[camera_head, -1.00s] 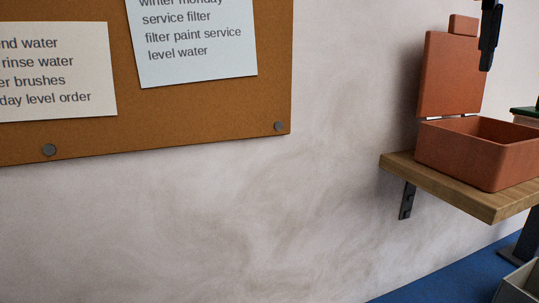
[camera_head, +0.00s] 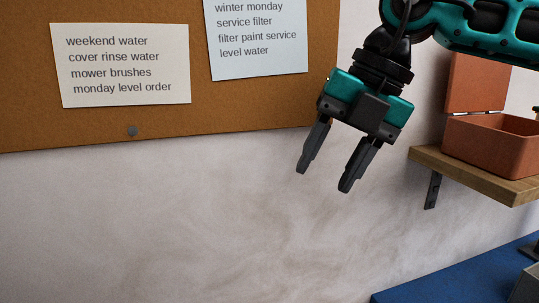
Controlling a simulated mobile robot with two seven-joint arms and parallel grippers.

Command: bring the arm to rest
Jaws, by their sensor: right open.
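My right gripper (camera_head: 324,178) hangs in the upper middle of the head view, in front of the wall and the lower right corner of the notice board. Its arm comes in from the upper right. Its two dark fingers point down and slightly left, spread apart, with nothing between them. It touches nothing that I can see. My left gripper is not in view.
A cork board (camera_head: 250,110) with two paper notes hangs on the wall. At right, an open orange box (camera_head: 490,148) stands on a wooden shelf (camera_head: 470,180), partly behind my arm. A blue surface (camera_head: 440,280) lies below. The wall below the gripper is clear.

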